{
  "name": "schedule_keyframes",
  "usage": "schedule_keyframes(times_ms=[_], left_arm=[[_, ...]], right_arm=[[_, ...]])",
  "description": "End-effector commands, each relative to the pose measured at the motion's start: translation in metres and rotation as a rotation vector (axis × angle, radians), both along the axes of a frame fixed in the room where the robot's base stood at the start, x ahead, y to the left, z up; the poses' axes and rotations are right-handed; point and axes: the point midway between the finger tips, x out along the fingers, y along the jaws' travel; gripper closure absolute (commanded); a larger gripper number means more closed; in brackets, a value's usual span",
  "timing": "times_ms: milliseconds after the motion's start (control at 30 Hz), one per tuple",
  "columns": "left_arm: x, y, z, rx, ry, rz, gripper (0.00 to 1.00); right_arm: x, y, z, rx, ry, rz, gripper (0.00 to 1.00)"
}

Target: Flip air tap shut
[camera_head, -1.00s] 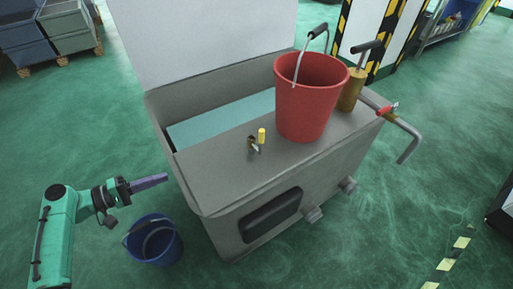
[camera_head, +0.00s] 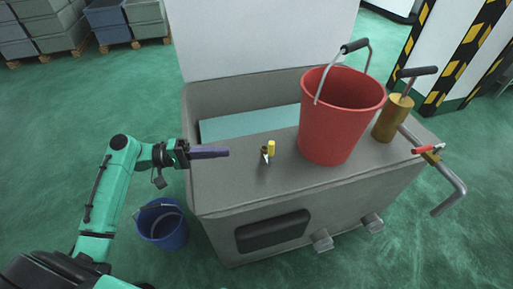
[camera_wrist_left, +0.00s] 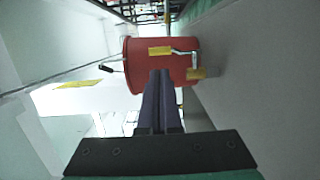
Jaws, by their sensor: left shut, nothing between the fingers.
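A small tap with a yellow-sleeved lever (camera_head: 270,148) and a brass and metal body stands on the grey machine's top, left of the red bucket. In the left wrist view its yellow sleeve (camera_wrist_left: 160,50) shows just beyond my fingertips, with a bent metal lever running to the brass body (camera_wrist_left: 195,73). A second tap with a red handle (camera_head: 428,149) sits on the bent pipe at the machine's right end. My left gripper (camera_head: 226,152) is shut and empty, its purple fingers pointing right at the yellow-sleeved tap, a short gap away. My right gripper is out of view.
The red bucket (camera_head: 337,125) stands right behind the yellow-sleeved tap along my fingers' line. A brass cylinder with a black handle (camera_head: 393,118) is beyond it. A blue bucket (camera_head: 162,228) is on the floor below my left arm. The machine's front top (camera_head: 225,190) is clear.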

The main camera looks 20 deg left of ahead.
Motion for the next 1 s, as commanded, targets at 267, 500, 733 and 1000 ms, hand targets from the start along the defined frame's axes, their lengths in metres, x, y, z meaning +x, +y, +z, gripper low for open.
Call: schedule_keyframes(times_ms=[267,500,733,1000], left_arm=[[0.022,-0.058,0.003,-0.002,-0.004,-0.002,1.0],[0.034,-0.089,0.001,-0.001,-0.001,0.0,1.0],[0.036,-0.093,0.0,-0.001,-0.001,0.001,1.0],[0.036,-0.093,0.002,0.008,0.004,0.001,1.0]], right_arm=[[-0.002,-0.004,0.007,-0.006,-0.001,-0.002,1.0],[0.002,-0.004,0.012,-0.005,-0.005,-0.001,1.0],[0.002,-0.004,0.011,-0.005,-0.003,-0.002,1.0],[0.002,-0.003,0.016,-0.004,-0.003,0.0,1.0]])
